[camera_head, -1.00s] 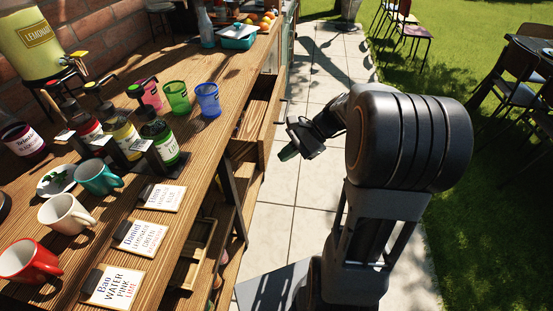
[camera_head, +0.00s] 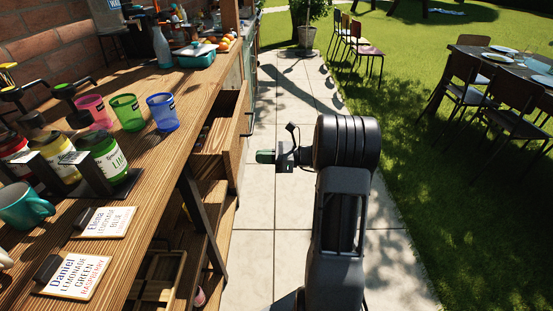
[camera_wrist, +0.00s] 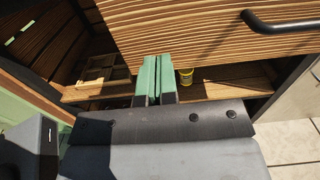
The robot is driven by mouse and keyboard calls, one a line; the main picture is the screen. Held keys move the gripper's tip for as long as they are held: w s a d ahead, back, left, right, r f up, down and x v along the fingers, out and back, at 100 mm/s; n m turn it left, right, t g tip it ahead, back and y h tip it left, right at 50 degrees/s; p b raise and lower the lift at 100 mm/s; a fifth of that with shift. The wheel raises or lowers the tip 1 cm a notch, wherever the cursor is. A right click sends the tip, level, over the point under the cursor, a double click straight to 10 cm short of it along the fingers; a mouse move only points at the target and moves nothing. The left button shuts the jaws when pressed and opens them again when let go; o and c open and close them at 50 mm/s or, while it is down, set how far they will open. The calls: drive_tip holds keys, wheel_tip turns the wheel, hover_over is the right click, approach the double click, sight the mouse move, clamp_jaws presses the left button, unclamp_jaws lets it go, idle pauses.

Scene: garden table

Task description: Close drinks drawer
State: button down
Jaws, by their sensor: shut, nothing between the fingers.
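The wooden drawer (camera_head: 222,140) under the tabletop stands pulled out toward the paving, with a dark bar handle (camera_head: 249,122) on its front. In the wrist view the drawer front (camera_wrist: 205,35) spans the top, with the handle (camera_wrist: 285,22) at the upper right. My gripper (camera_head: 264,157) is in front of the drawer, a little to its right and apart from it in the head view. Its green fingers (camera_wrist: 157,78) are shut together with nothing between them. The drawer's contents are mostly hidden by the tabletop and shadow.
Pink, green and blue cups (camera_head: 162,111) stand on the tabletop near the drawer. Paving (camera_head: 277,205) right of the counter is clear. Chairs and a dining table (camera_head: 515,68) stand on the grass.

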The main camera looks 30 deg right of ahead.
sight(236, 156)
drive_tip(key=shift+b+x, duration=0.45)
drive_tip(key=shift+x, duration=2.55)
